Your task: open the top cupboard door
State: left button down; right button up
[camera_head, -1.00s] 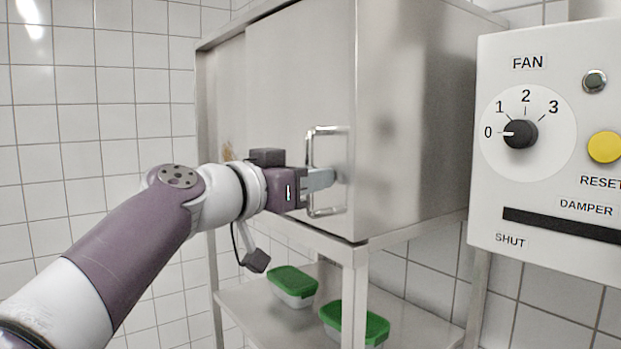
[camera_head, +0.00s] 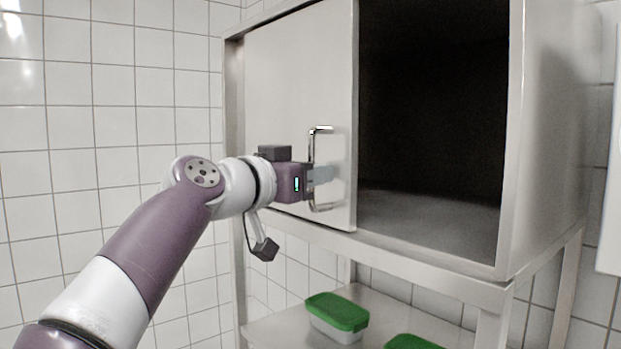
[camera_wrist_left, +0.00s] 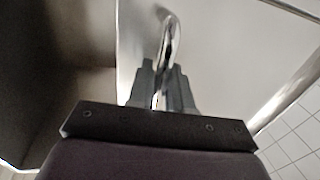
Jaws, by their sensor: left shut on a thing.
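The top cupboard (camera_head: 555,130) is a metal box on legs with a light sliding door (camera_head: 280,85). The door stands over the left part, and the dark inside (camera_head: 435,110) shows to its right. A chrome bar handle (camera_head: 313,145) is upright near the door's right edge. My left gripper (camera_head: 322,176) is shut on the handle at its middle. In the left wrist view the fingers (camera_wrist_left: 162,88) close around the handle (camera_wrist_left: 170,38), with the door (camera_wrist_left: 225,50) behind. My right gripper is not in view.
Below the cupboard is a shelf (camera_head: 275,330) with a green-lidded box (camera_head: 338,312) and another green lid (camera_head: 412,342) at the bottom edge. White tiled walls (camera_head: 110,130) stand behind and to the left. A pale panel edge (camera_head: 609,210) shows at the far right.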

pick_arm(q)
jog(key=shift+s+d+r, duration=0.15)
jog(key=shift+s, duration=0.15)
jog(key=c, duration=1.2)
grip_release()
jog(key=shift+a, duration=0.2)
jog(key=b+v, duration=0.6)
jog(key=v, duration=0.6)
jog(key=shift+s+a, duration=0.2)
jog(key=shift+s, duration=0.1)
jog(key=shift+a, duration=0.1)
